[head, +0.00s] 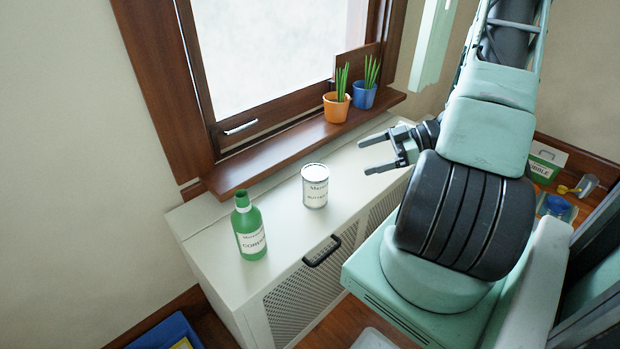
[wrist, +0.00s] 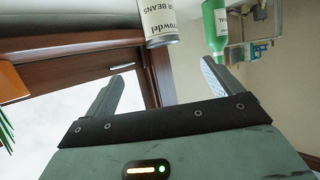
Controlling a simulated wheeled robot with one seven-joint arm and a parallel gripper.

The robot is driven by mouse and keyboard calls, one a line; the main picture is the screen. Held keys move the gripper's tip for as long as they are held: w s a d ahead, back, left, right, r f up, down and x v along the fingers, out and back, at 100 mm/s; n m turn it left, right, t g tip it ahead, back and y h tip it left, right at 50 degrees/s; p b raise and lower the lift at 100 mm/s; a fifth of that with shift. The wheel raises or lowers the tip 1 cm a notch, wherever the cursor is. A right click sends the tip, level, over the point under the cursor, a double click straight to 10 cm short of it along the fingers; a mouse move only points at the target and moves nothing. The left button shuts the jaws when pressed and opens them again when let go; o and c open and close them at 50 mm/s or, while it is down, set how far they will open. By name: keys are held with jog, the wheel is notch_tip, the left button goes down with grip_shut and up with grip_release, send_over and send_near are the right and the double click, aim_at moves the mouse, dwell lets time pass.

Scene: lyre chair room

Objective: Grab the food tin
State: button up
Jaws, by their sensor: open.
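The food tin (head: 315,186) is a white-labelled can with dark lettering. It stands upright on the white cabinet top (head: 285,222), right of a green bottle. In the wrist view the tin (wrist: 158,22) appears upside down at the top, beyond my fingers, its label reading "BEANS". My gripper (head: 369,153) is open and empty, to the right of the tin and apart from it in the head view. In the wrist view both fingers of my gripper (wrist: 163,88) are spread with nothing between them.
A green bottle (head: 249,228) stands on the cabinet left of the tin, and in the wrist view (wrist: 216,30) close beside it. An orange pot (head: 336,108) and a blue pot (head: 364,95) with plants sit on the brown windowsill (head: 270,149) behind. A black handle (head: 322,251) is on the cabinet front.

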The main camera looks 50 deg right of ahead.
jog(key=b, duration=0.2)
send_near(309, 176)
jog(key=w+f, duration=0.1)
jog(key=w, duration=0.1)
jog(key=w+a+f, duration=0.1)
jog(key=w+f, duration=0.1)
jog(key=shift+a+f, duration=0.1)
jog(key=shift+x, duration=2.95)
jog(key=shift+a, duration=0.1)
jog(key=c, duration=1.1)
